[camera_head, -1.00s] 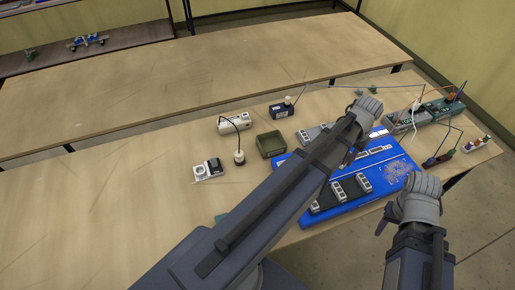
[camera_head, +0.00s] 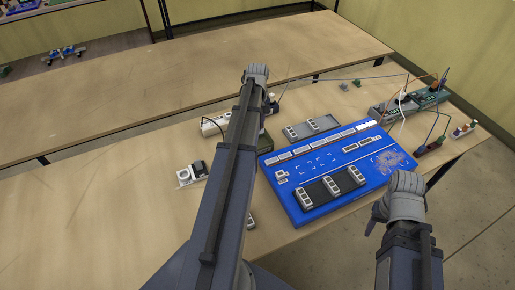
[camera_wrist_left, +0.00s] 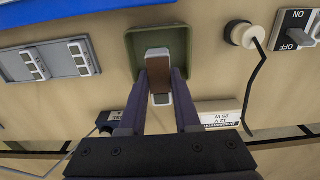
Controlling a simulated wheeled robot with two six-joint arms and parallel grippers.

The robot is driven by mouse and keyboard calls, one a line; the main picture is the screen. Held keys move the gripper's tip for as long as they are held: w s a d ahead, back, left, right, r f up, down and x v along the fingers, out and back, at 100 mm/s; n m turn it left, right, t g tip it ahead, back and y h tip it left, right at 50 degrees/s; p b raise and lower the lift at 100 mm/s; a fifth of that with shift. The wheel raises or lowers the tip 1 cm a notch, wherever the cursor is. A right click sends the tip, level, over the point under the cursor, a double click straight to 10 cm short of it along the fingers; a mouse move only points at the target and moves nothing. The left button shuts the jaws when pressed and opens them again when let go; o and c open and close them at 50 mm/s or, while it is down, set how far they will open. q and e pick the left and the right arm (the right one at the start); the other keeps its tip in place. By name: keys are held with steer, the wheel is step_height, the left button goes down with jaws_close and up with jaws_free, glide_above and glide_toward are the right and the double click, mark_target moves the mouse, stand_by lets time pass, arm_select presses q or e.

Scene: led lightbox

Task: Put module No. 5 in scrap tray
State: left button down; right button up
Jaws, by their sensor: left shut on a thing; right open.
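My left gripper (camera_wrist_left: 161,76) is shut on a module (camera_wrist_left: 158,53) with white ends and a brown middle, and no number is readable on it. In the left wrist view the module is over the square green tray (camera_wrist_left: 134,66), apparently the scrap tray. I cannot tell whether it touches the tray floor. In the head view my left gripper (camera_head: 258,74) is at the top end of the arm, which hides the module and most of the tray. My right gripper (camera_head: 372,218) is open and empty near the blue board's (camera_head: 290,200) right front corner.
A dark rack (camera_head: 317,192) with three modules lies on the board. A grey rack (camera_head: 322,124) with two modules lies behind it. A wired lamp holder (camera_wrist_left: 240,34), a switch (camera_wrist_left: 292,30) and a white 12 V box (camera_wrist_left: 218,113) stand around the tray. Terminal blocks (camera_head: 410,100) with wires are at right.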

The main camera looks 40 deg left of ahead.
arm_select(q)
steer(key=shift+f+b, duration=5.1)
steer(key=shift+b, duration=0.05)
steer(key=shift+r, duration=0.15)
steer(key=c, duration=0.6)
jaws_free()
step_height(320, 180, up, 12)
steer(key=p, duration=1.2)
